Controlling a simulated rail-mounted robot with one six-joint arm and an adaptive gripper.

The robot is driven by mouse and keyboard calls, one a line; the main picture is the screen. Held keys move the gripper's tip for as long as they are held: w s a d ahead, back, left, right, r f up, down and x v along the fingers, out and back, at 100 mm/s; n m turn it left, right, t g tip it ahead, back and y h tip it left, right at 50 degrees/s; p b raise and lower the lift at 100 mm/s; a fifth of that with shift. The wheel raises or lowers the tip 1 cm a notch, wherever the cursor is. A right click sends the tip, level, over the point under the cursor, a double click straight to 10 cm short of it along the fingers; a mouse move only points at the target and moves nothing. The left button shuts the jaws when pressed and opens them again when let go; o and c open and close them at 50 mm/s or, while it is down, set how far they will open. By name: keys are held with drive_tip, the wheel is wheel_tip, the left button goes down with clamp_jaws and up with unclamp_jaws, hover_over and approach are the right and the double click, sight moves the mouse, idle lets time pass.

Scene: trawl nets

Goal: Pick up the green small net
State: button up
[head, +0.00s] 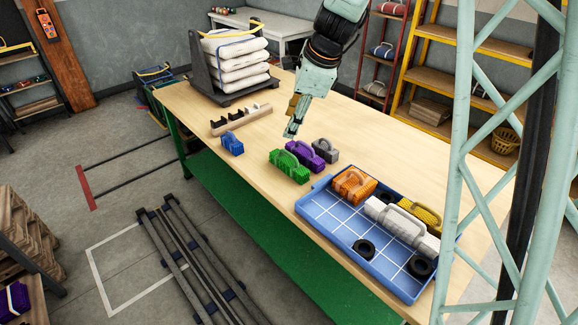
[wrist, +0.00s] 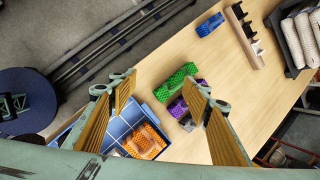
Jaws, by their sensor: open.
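The green small net (head: 289,167) is a bundle with a handle on top, lying on the wooden table near its front edge. In the wrist view the green net (wrist: 176,82) shows between my two fingers, farther down. My gripper (head: 291,130) is open and empty, above the table and behind the green net in the head view. Its fingers are spread wide in the wrist view (wrist: 155,100). A purple net (head: 305,154) lies close beside the green one, with a grey net (head: 325,150) beyond it.
A blue tray (head: 331,238) at the right holds an orange net (head: 354,184), a yellow net (head: 418,214), a white roll (head: 402,224) and black rings. A blue net (head: 231,143) and a wooden rack (head: 241,120) lie left. Stacked white sacks (head: 233,58) stand at the back.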

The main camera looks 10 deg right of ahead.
drive_tip(key=w+d+f+m, duration=0.3)
drive_tip(key=w+f+m, duration=0.2)
drive_tip(key=w+f, duration=0.4)
drive_tip(key=m, duration=0.4)
approach(292, 156)
drive_tip(key=shift+p+x, duration=0.45)
drive_tip(key=shift+x, duration=0.55)
drive_tip(key=shift+w+a+f, duration=0.1)
drive_tip(key=shift+w, duration=0.05)
drive_tip(key=shift+b+x, duration=0.95)
drive_tip(key=shift+x, duration=3.25)
drive_tip(key=shift+d+b+x, duration=0.2)
drive_tip(key=shift+b+x, duration=0.5)
drive_tip(key=shift+x, duration=1.85)
drive_tip(key=shift+c, duration=0.7)
drive_tip(key=c, duration=0.9)
